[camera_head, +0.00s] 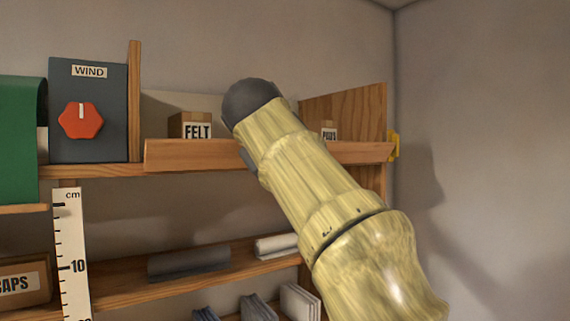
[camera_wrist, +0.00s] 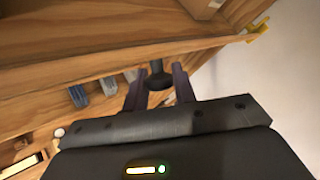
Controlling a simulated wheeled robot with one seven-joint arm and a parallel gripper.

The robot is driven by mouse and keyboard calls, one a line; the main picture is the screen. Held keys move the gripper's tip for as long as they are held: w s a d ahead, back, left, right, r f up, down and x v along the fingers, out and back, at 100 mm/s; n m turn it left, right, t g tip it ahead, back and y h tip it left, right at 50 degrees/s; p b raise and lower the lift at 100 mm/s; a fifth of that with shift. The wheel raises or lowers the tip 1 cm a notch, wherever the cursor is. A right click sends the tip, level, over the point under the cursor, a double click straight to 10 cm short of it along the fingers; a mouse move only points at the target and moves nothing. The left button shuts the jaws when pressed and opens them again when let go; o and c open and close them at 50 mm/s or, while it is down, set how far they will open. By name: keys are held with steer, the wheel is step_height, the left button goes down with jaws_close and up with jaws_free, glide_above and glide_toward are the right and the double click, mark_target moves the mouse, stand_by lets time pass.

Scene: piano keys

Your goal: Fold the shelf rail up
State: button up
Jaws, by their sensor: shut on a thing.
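The shelf rail (camera_head: 190,154) is a long wooden board along the front of the upper shelf. In the head view it runs from the wind box to the yellow catch (camera_head: 393,146), and my arm covers its middle. It looks raised along the shelf edge, but I cannot tell its exact tilt. In the wrist view the rail (camera_wrist: 95,68) crosses the upper part, with the yellow catch (camera_wrist: 258,29) near its right end. My gripper (camera_wrist: 158,72) is shut on a dark knob (camera_wrist: 158,80) in front of the rail. In the head view my fingers are hidden behind my arm.
A box labelled FELT (camera_head: 190,125) and a smaller labelled box (camera_head: 328,134) stand behind the rail. The grey WIND box (camera_head: 88,140) with a red knob is at left. Rolls (camera_head: 190,262) lie on the lower shelf. The wall at right is bare.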

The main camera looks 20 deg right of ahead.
steer(key=shift+w+r+n+g, duration=0.1)
steer(key=shift+r+n+g, duration=0.2)
steer(key=shift+g, duration=0.3)
stand_by(0.4)
